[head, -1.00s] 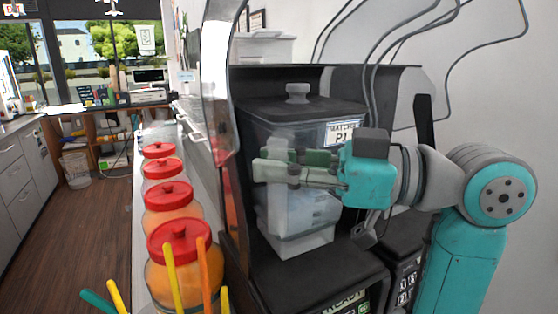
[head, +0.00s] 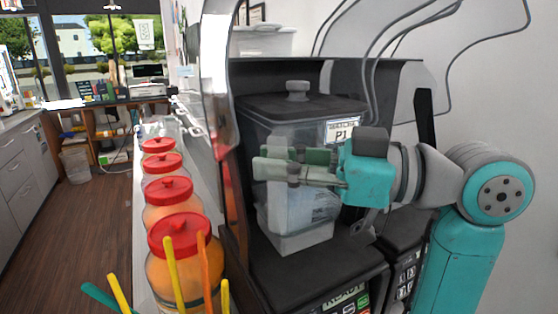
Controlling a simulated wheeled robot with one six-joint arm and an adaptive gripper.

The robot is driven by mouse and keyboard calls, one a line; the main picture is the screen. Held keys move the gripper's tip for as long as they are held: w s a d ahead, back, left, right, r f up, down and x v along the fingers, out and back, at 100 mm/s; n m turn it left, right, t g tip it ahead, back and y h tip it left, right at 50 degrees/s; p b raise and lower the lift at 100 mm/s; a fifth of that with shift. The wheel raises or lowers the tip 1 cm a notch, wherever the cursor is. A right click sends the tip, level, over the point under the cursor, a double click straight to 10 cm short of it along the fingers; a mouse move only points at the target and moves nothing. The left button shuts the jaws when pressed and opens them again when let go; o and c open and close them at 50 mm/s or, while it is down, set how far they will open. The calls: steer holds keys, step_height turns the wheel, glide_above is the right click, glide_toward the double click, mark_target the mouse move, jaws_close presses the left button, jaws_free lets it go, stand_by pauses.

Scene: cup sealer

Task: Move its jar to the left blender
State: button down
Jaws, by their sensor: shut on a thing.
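The jar (head: 262,132) has a black lid with a grey knob, a smoky clear body and a label reading "MATCHA P1". Its clear lower end (head: 300,240) is over the black base of the left blender (head: 290,270), whose lit panel shows at the bottom edge. I cannot tell whether it is seated. My gripper (head: 282,168) reaches in from the right and is shut on the jar at its near side. The fingers hide the part they grip.
Several red-lidded jars with orange contents (head: 172,242) line the counter at left. Coloured sticks (head: 172,275) stand in front. A second control panel (head: 404,266) is to the right. Clear curved covers (head: 480,40) arch at the upper right. Open floor (head: 95,215) lies at far left.

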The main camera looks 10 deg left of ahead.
steer(key=shift+f, duration=0.1)
stand_by(0.4)
steer(key=c, duration=1)
jaws_free()
steer(key=shift+f, duration=0.1)
steer(key=shift+d, duration=0.15)
steer(key=d, duration=0.4)
steer(key=s+d, duration=0.1)
steer(key=d, duration=0.6)
steer(key=shift+s+d, duration=0.25)
steer(key=shift+d, duration=0.05)
